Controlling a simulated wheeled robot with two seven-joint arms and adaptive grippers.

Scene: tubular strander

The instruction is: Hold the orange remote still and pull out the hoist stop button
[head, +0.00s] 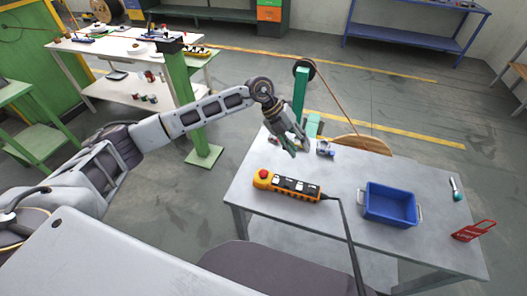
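The orange remote (310,195) lies on the grey table, with a dark face and a cable leaving its right end. The red stop button (264,174) sits on the yellow left end of the remote. My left gripper (294,150) hangs above the far left part of the table, beyond the remote and apart from it. Its fingers point down; they are too small to tell whether they are open or shut. My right gripper is out of view.
A blue bin (390,204) stands right of the remote on the table (345,170). A red tag-like item (473,231) and a teal-handled tool (456,188) lie at the right. Small items (325,149) lie near my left gripper. A green post (186,100) stands behind my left arm.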

